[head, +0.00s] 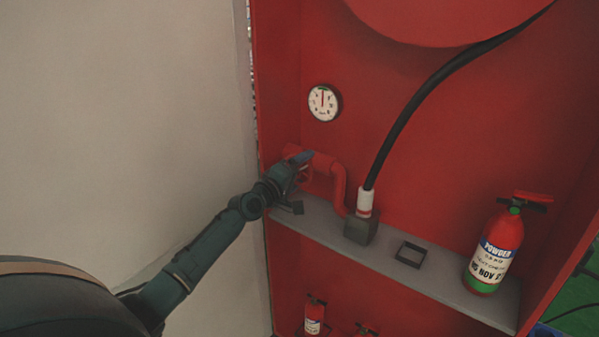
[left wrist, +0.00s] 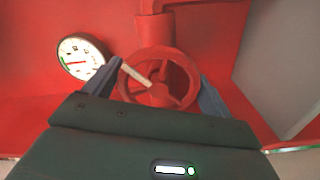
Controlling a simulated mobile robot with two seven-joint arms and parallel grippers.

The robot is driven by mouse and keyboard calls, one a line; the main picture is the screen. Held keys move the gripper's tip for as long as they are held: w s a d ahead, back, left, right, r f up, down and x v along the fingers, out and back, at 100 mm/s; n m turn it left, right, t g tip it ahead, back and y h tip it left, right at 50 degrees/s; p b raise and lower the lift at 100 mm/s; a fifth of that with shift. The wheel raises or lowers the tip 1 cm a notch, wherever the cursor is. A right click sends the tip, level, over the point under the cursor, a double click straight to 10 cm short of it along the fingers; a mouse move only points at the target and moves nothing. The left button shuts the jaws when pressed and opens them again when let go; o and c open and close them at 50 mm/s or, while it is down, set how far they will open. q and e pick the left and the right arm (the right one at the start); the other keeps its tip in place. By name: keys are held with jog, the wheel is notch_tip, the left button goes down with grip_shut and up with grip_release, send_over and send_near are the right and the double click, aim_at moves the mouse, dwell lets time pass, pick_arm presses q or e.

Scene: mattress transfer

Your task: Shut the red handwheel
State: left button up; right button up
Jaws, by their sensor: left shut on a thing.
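The red handwheel (left wrist: 158,94) has a round rim, spokes and a hub, and sits on a red pipe (head: 338,180) at the left of the cabinet. A pale strip lies across one side of it in the left wrist view. My left gripper (head: 300,172) is at the wheel, with one blue-grey finger on each side of the rim, shut on it. In the head view the gripper hides most of the wheel. My right gripper is not in view.
A pressure gauge (head: 324,102) is on the back wall above the pipe. A fire extinguisher (head: 497,250) and a black square holder (head: 410,254) stand on the grey shelf (head: 450,290). A pale wall (head: 120,120) is at left.

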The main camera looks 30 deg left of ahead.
pick_arm(q)
jog(key=n, duration=0.3)
jog(key=shift+r+p, duration=0.15)
jog(key=shift+p, duration=0.15)
jog(key=n+p, duration=0.1)
jog(key=n, duration=0.2)
jog(key=shift+r, duration=0.1)
jog(key=shift+n+p, duration=0.35)
jog(key=shift+n, duration=0.65)
jog(key=shift+n+p, duration=0.3)
jog(key=shift+n, duration=0.5)
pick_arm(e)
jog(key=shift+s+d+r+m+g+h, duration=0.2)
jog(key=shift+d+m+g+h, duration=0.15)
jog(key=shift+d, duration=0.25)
pick_arm(q)
jog(key=shift+n, duration=0.3)
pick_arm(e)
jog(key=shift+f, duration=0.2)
pick_arm(q)
jog(key=o, duration=0.9)
jog(key=shift+c, duration=0.2)
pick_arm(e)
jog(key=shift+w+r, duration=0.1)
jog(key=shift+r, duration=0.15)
